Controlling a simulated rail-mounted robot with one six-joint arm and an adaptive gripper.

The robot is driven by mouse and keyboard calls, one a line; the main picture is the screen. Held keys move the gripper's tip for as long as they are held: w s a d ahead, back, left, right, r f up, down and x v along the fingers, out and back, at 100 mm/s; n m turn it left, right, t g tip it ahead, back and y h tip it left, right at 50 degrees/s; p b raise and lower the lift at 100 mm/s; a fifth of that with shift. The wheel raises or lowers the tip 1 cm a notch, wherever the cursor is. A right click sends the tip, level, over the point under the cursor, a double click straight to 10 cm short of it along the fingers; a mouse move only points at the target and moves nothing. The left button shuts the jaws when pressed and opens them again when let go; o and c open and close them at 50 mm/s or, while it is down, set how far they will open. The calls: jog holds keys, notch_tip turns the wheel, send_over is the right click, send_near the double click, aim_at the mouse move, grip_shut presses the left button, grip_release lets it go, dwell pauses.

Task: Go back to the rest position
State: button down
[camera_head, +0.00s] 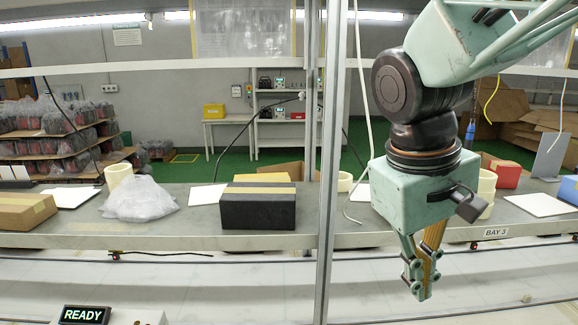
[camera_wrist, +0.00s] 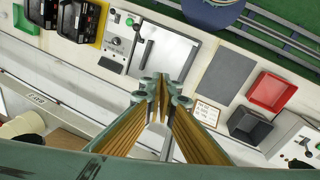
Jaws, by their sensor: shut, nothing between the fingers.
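My gripper (camera_head: 419,291) hangs from the teal arm on the right side of the head view, pointing down in front of the bench. Its fingers are shut with nothing between them. In the wrist view my gripper (camera_wrist: 164,80) points at a light panel below, with the closed fingertips near the middle. The fingertips appear apart from the panel and its parts.
The bench (camera_head: 290,241) carries a black box (camera_head: 258,208), a plastic bag (camera_head: 140,199) and a cardboard box (camera_head: 25,211). A metal post (camera_head: 328,160) stands left of my arm. The wrist view shows a red tray (camera_wrist: 271,91), a dark tray (camera_wrist: 249,126) and a grey door (camera_wrist: 163,52).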

jog(key=s+a+f+m+t+y+b, duration=0.1)
jog(key=s+b, duration=0.6)
jog(key=s, duration=0.7)
jog(key=shift+s+f+m+t+y, duration=0.15)
jog(key=shift+f+m+t+y, duration=0.7)
jog(key=shift+f, duration=0.8)
jog(key=c, duration=3.3)
grip_release()
jog(key=shift+c, duration=0.2)
